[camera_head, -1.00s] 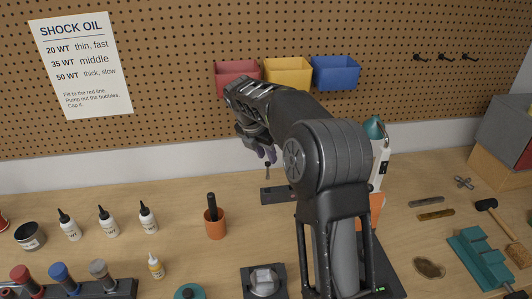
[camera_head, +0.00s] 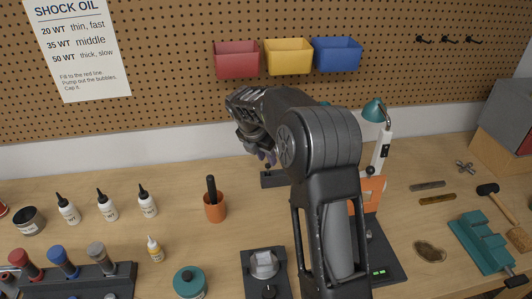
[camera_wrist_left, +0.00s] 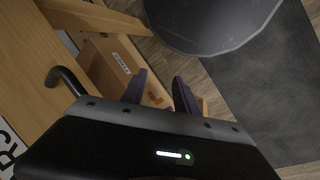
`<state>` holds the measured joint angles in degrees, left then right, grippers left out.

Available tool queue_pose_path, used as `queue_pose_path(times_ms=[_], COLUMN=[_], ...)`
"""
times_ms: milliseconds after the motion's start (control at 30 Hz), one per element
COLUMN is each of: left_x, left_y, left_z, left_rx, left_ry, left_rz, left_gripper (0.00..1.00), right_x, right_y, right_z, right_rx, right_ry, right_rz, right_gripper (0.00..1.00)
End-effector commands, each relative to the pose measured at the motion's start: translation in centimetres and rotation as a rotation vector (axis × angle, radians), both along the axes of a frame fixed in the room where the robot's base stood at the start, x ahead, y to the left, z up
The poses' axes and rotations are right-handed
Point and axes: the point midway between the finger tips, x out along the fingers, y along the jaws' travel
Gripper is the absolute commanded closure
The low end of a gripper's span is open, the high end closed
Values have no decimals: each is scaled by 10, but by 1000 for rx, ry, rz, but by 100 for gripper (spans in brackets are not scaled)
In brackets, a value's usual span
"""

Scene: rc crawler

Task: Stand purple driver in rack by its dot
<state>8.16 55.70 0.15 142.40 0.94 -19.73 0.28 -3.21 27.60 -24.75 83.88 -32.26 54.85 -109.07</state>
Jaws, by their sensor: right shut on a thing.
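My right gripper (camera_head: 262,154) is in the middle of the head view, pointing down, shut on the purple driver (camera_head: 268,166). Only a little of the driver shows below the fingers; the arm and fingers hide the rest. A dark block (camera_head: 270,180), which looks like the rack, lies on the bench right under it, its right part hidden by my arm. I cannot tell whether the driver's tip is in the block, and no dot can be made out. In the left wrist view my left gripper (camera_wrist_left: 163,92) is open and empty, away from the bench top.
An orange cup (camera_head: 214,211) with a black-handled tool stands left of the block. Bottles (camera_head: 107,207) stand farther left; a holder (camera_head: 108,279) with red, blue and grey tops is at lower left. A teal lamp (camera_head: 374,108) and teal vise (camera_head: 478,243) are at right.

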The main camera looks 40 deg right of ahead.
Motion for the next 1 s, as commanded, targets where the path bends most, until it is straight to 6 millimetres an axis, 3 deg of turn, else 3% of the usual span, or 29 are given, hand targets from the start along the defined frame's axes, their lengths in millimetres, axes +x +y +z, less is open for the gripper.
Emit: queue_pose_path(times_ms=[200, 567, 600, 867, 1000], left_x=[0, 0, 0, 0, 0], left_y=[-1, -1, -1, -1, -1], left_z=[-5, -5, -5, -5, -5], left_rx=[-2, -2, -2, -2, -2], left_ry=[-2, -2, -2, -2, -2], left_rz=[-1, -1, -1, -1, -1], left_gripper=[64, 64, 64, 64, 64], right_x=[0, 0, 0, 0, 0], right_y=[0, 0, 0, 0, 0], right_z=[-10, -11, -10, -11, -11], right_rx=[0, 0, 0, 0, 0], right_ry=[-1, -1, -1, -1, -1], right_rz=[1, 1, 0, 0, 0], right_gripper=[100, 100, 69, 47, 46])
